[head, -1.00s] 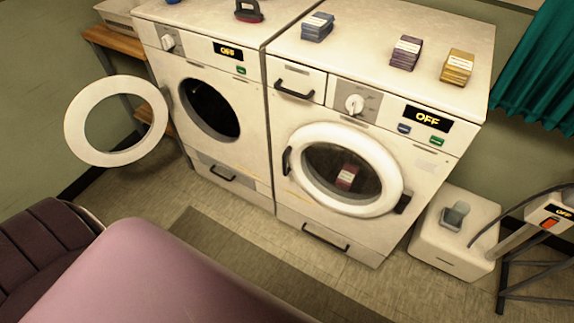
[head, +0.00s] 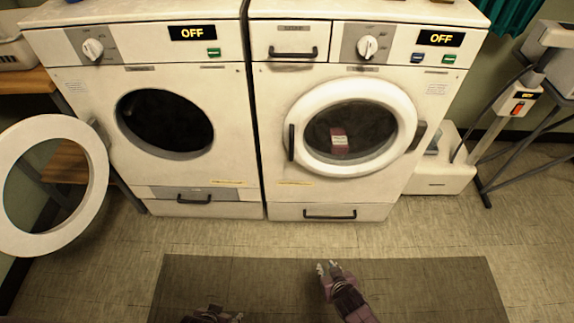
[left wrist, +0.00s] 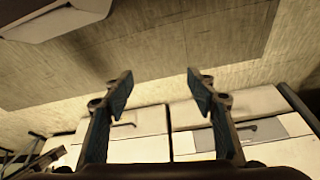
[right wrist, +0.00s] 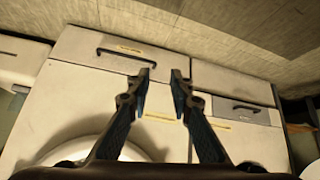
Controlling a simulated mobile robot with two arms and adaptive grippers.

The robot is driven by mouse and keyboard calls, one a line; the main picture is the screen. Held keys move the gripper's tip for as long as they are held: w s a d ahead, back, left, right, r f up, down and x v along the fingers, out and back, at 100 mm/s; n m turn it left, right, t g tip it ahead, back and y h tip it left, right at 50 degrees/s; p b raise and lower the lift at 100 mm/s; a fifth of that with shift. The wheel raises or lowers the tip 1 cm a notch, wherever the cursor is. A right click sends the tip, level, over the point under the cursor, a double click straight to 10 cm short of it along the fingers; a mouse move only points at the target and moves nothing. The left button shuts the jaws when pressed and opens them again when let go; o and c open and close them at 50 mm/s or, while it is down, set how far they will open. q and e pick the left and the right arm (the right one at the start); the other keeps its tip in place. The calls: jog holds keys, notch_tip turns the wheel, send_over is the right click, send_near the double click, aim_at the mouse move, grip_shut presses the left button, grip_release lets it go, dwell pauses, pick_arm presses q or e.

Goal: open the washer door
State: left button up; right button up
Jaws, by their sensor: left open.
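The washer (head: 270,170) is the right machine, with a drawer at its top left. Its round white-rimmed door (head: 307,105) is shut, and a reddish packet (head: 339,142) shows behind the glass. A dark handle (head: 291,142) is on the door's left edge; a dark hinge (head: 417,136) is on the right. My left gripper (head: 225,314), at the bottom edge of the head view, is open and empty in the left wrist view (left wrist: 160,80). My right gripper (head: 328,268) is in front of the washer, apart from it; its fingers are parted and empty in the right wrist view (right wrist: 162,78).
The left machine (head: 85,85) has its round door (head: 97,190) swung open to the left. A dark mat (head: 440,285) lies on the floor in front. A white box (head: 445,178) and a dark-framed stand (head: 487,190) are at the right. The floor before the machines is clear.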

jog(key=w+a+r+t+b, duration=0.2)
jog(key=w+b, duration=0.1)
jog(key=w, duration=0.3)
jog(key=w+a+r+t+b, duration=0.1)
jog(key=w+a+r+b, duration=0.15)
jog(key=w, duration=0.25)
jog(key=m+t+y+b, duration=0.1)
jog(key=t+y+b, duration=0.1)
jog(key=t+b, duration=0.7)
send_near(292, 151)
jog(key=w+r+g+b, duration=0.2)
jog(key=w, duration=0.4)
jog(key=w+a+b, duration=0.1)
jog(key=w, duration=0.3)
jog(key=shift+a+f, duration=0.15)
jog(key=shift+a, duration=0.25)
pick_arm(q)
jog(key=w+d+r+t, duration=0.2)
jog(key=w+r+t, duration=0.2)
jog(key=w+r, duration=0.3)
jog(key=w+d+r+t+h, duration=0.1)
jog(key=w+r+t, duration=0.3)
jog(key=r, duration=0.9)
jog(key=shift+w+d+h+b, duration=0.3)
jog(key=shift+w+d, duration=0.25)
jog(key=shift+w, duration=1.35)
pick_arm(e)
jog(key=shift+w, duration=0.35)
pick_arm(q)
jog(key=shift+r, duration=0.1)
